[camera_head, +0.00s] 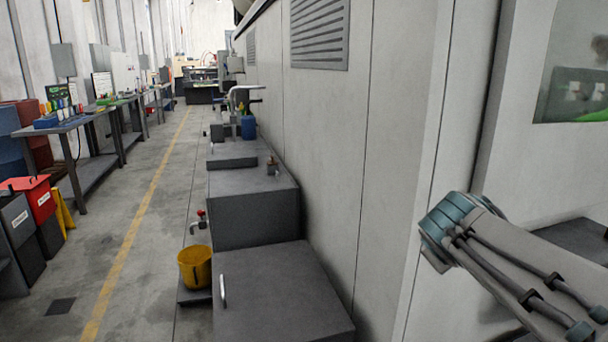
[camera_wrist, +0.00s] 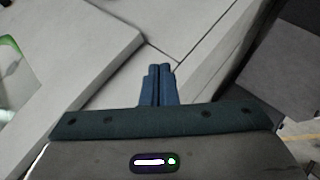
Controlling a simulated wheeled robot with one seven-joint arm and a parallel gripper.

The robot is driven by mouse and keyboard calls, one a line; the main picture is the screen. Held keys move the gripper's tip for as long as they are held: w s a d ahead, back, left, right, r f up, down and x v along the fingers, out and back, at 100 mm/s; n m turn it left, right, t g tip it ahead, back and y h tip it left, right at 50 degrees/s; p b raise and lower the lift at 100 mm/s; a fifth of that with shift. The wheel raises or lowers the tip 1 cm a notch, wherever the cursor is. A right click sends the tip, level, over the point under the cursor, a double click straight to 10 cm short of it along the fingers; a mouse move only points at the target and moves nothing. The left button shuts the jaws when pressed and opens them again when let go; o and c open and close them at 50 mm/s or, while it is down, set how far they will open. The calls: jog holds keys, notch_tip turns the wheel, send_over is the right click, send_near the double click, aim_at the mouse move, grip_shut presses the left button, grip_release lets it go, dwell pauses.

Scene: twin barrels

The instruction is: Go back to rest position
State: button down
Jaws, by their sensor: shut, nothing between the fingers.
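My gripper (camera_wrist: 158,70) shows in the wrist view with its two blue fingers together, shut and empty. Pale wall panels lie beyond the fingertips, and I cannot tell how far off they are. In the head view part of my arm (camera_head: 500,250) reaches in from the right edge, in front of the pale machine wall (camera_head: 400,150). The gripper fingers do not show in the head view.
Grey cabinets (camera_head: 280,290) line the wall, with a yellow bucket (camera_head: 195,267) beside them. Red and black bins (camera_head: 38,198) and workbenches (camera_head: 75,124) stand at the left. The floor aisle along the yellow line (camera_head: 130,236) is clear.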

jog(key=s+a+f+m+g+y+p, duration=0.1)
jog(key=s+a+m+g+y+p, duration=0.3)
jog(key=s+a+p, duration=0.8)
jog(key=s+g+y+p, duration=0.2)
jog(key=s, duration=0.1)
jog(key=shift+m, duration=0.4)
jog(key=shift+a, duration=0.1)
